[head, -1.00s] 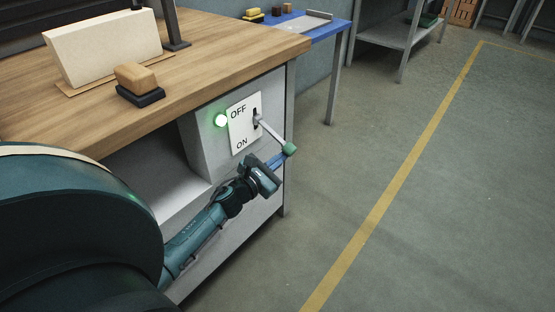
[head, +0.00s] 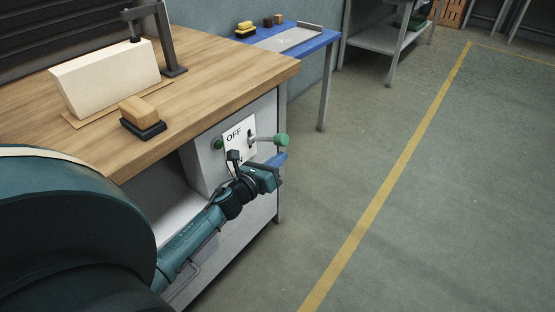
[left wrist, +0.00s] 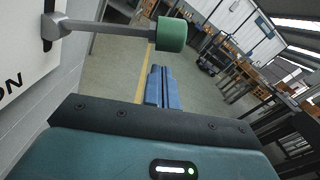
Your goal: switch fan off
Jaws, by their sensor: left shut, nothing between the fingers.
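The switch is a white plate (head: 234,136) on the bench's grey side. The round indicator light (head: 218,143) is dark green and unlit. My left gripper (head: 279,160) is shut and empty, with its blue fingers just below the knob. In the left wrist view the fingers (left wrist: 161,88) are together below the knob (left wrist: 171,34); I cannot tell whether they touch it. My right gripper is not in view. No fan is recognisable.
The wooden bench top (head: 210,75) overhangs the switch. It holds a pale block (head: 105,78) and a brush-like block (head: 140,115). A blue table (head: 318,42) stands behind. The floor to the right, with a yellow line (head: 400,165), is clear.

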